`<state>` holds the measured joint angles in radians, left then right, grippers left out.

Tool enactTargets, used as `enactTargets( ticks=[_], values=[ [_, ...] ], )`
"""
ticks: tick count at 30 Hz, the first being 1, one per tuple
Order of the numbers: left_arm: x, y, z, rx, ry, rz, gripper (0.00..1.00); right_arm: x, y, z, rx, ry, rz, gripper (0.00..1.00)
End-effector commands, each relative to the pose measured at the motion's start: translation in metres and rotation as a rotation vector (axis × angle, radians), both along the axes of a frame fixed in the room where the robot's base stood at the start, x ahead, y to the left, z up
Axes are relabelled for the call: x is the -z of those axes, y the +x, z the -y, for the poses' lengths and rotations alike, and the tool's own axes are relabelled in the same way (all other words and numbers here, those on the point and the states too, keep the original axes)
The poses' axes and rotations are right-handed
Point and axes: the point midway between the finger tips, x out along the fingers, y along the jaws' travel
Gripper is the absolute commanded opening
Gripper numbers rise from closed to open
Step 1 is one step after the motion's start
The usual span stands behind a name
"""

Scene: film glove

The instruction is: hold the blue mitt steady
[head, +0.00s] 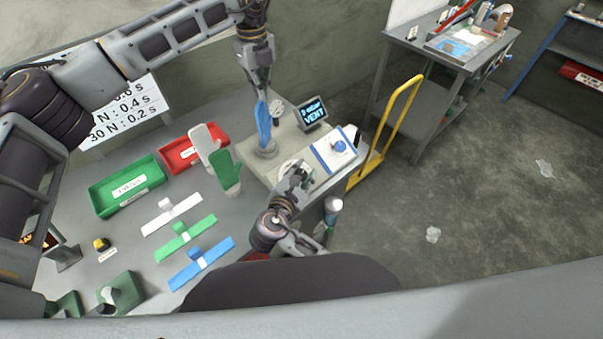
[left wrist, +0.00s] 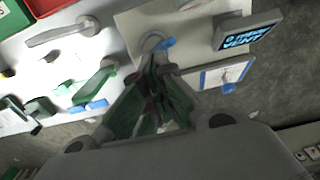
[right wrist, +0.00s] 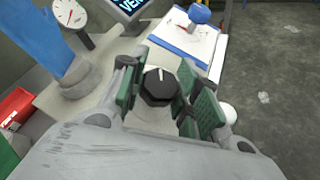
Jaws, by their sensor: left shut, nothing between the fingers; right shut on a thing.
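The blue mitt (head: 264,124) stands upright on a round grey base (head: 267,150) on the bench; the right wrist view shows part of it (right wrist: 38,38) at upper left. My left gripper (head: 262,92) hangs just above the mitt, shut with nothing between its fingers; I cannot tell whether it touches the mitt. In the left wrist view its fingers (left wrist: 163,85) hide most of the mitt, leaving a small blue part (left wrist: 168,43). My right gripper (head: 297,180) is shut on a black knob with a white line (right wrist: 160,86).
A dial gauge (right wrist: 70,12) and a VENT display (head: 313,112) stand behind the mitt. A blue-edged board (head: 325,161) lies right of it. White (head: 205,140) and green mitts (head: 227,172), red (head: 178,159) and green trays (head: 105,206) and coloured bars (head: 202,262) are at left.

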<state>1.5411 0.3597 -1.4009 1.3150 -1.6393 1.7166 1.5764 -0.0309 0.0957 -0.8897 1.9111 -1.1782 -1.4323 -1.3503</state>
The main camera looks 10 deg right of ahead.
Motion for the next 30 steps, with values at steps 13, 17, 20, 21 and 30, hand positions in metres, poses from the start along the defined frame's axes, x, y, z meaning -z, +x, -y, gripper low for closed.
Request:
enactTargets(
  ticks=[13, 17, 20, 21, 30],
  values=[
    [0.0074, -0.0018, -0.0009, 0.001, 0.007, -0.010, 0.00, -0.0004, 0.0004, 0.0006, 0.001, 0.000, 0.002, 0.53],
    [0.0075, -0.0017, -0.0008, 0.001, 0.007, -0.010, 0.00, 0.0001, 0.0002, 0.0003, 0.000, -0.001, 0.001, 0.54],
    [0.0074, -0.0017, -0.0008, 0.001, 0.007, -0.010, 0.00, 0.0003, 0.0001, 0.0003, 0.000, -0.001, 0.001, 0.54],
    [0.0074, -0.0017, -0.0008, 0.001, 0.007, -0.010, 0.00, 0.0004, 0.0001, 0.0002, 0.000, -0.001, 0.000, 0.54],
    [0.0075, -0.0016, -0.0009, 0.001, 0.007, -0.010, 0.00, -0.0086, 0.0000, -0.0001, 0.001, 0.000, 0.001, 0.54]
  ],
)
